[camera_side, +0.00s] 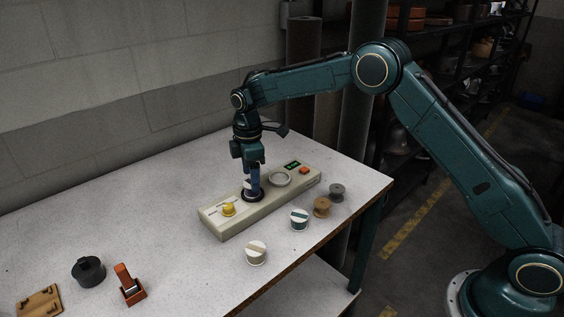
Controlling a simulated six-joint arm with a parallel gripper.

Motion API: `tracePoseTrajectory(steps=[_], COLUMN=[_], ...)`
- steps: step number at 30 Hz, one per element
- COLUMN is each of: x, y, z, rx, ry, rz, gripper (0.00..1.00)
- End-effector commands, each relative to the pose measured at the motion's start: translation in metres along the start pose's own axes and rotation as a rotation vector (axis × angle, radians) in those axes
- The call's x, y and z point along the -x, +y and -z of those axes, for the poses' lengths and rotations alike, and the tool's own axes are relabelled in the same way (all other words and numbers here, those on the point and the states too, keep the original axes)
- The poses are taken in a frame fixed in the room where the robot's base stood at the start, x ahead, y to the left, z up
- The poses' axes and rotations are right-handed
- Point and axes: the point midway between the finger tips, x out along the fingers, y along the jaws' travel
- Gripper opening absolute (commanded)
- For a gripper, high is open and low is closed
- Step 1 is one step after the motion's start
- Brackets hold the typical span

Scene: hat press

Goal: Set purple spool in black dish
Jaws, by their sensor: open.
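My gripper (254,192) points straight down over the black dish (254,201), a dark ring on the long cream-coloured device. Its bluish fingertips are down at the dish, and it is open. A small whitish piece (247,184) shows beside the fingers, above the dish. It may be the purple spool, but the fingers hide most of it and I cannot make out its colour. I cannot tell whether it rests in the dish. No other clearly purple spool shows.
The device (222,225) also carries a yellow knob (229,209), a pale ring dish (280,178) and an orange button (304,170). In front stand a white-and-teal spool (299,219), a white-and-beige spool (256,253), a brown spool (322,206) and a grey spool (337,191).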

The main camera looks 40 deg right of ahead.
Motion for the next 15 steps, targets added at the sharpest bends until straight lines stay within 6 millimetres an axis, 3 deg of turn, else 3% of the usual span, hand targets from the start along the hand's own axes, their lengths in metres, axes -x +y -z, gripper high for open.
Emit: tracePoseTrajectory(steps=[15], x=[0.085], y=[0.0], z=[0.0], rx=[0.0], ry=[0.002], rz=[-0.003], gripper=[0.63])
